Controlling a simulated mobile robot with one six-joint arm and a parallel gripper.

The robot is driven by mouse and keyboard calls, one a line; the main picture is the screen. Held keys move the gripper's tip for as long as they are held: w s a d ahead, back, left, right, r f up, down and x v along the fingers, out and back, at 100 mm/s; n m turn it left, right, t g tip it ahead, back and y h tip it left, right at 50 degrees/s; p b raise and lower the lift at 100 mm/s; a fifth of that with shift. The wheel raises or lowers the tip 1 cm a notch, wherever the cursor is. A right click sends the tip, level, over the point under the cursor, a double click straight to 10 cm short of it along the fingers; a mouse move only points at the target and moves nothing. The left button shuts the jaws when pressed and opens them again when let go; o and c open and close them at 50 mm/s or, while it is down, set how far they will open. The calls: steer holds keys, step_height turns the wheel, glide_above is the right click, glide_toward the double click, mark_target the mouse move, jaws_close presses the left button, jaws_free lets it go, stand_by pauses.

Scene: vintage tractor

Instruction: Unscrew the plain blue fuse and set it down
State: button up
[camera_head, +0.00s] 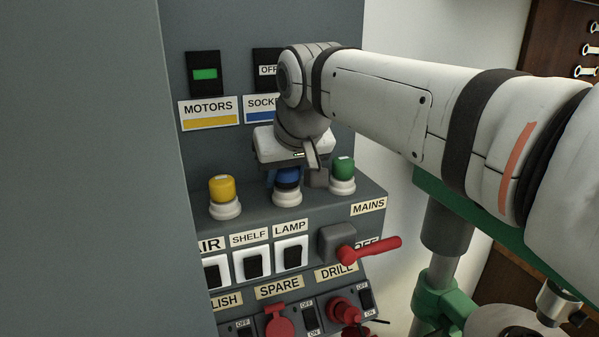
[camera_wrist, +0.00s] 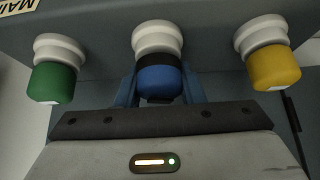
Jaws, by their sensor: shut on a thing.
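The blue fuse (camera_head: 288,178) stands upright on a white round base (camera_head: 287,195) on the panel's ledge, between a yellow and a green fuse. In the wrist view the blue fuse (camera_wrist: 160,84) has a dark band between its blue cap and the white base (camera_wrist: 158,40). My gripper (camera_head: 286,172) reaches down from above and is shut on the blue fuse. In the wrist view the blue fingers of my gripper (camera_wrist: 159,90) lie on both sides of the cap. I cannot tell how far the fuse is screwed in.
The yellow fuse (camera_head: 222,188) and green fuse (camera_head: 342,169) stand close on either side. Below are white switches (camera_head: 252,263), a red MAINS lever (camera_head: 370,248) and sockets. The MOTORS indicator (camera_head: 205,74) shows green; the SOCKETS one (camera_head: 267,70) shows OFF. Free ledge is narrow.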

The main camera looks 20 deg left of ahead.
steer(key=shift+n+g+y, duration=0.3)
steer(key=shift+n, duration=0.5)
steer(key=shift+s+a+n+g+y, duration=0.1)
steer(key=shift+n+g+y, duration=0.3)
steer(key=shift+n, duration=0.5)
steer(key=shift+s+n+g, duration=0.1)
steer(key=shift+n+g, duration=0.4)
steer(key=shift+n, duration=0.3)
steer(key=o, duration=0.6)
steer(key=shift+c, duration=0.2)
